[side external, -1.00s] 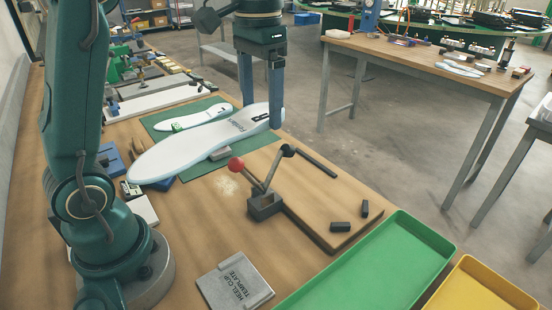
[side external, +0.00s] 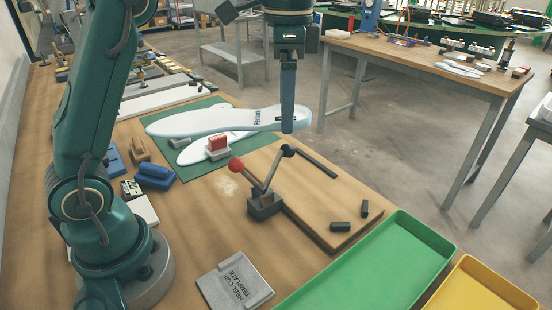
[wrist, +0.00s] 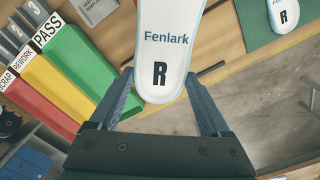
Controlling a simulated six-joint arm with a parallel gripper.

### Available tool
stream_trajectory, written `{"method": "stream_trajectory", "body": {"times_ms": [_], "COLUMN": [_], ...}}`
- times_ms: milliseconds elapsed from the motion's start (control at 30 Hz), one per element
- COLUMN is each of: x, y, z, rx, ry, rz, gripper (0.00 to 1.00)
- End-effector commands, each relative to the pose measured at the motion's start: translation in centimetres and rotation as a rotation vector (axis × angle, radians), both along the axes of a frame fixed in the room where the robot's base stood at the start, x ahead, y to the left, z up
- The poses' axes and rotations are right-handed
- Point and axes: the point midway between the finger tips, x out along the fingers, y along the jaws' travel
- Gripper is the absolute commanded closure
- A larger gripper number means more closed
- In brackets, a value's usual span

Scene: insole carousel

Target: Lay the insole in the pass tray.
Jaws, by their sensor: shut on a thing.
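The white insole (side external: 190,124) with a pale blue edge hangs above the bench in the side view, roughly level. It also fills the upper middle of the wrist view (wrist: 168,20), marked "Fenlark" and "R". My gripper (side external: 292,125) is shut on its heel end, with one finger on each side in the wrist view (wrist: 164,92). The pass tray is the green tray (side external: 372,268) at the front right of the side view, empty where seen. In the wrist view its label reads PASS (wrist: 84,62). The insole is well apart from the tray.
A second insole (side external: 195,153) lies on a green mat under the held one, with a red block (side external: 218,144) by it. A yellow tray (side external: 482,288) and a heel-clip template (side external: 235,280) are near.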

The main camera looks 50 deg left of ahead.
Motion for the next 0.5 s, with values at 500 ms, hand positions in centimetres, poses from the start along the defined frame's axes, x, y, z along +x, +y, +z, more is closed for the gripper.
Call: {"method": "stream_trajectory", "body": {"times_ms": [500], "x": [-0.3], "y": [-10.3], "z": [-4.8], "rx": [-0.001], "ry": [0.004], "rz": [-1.399], "gripper": [0.82]}}
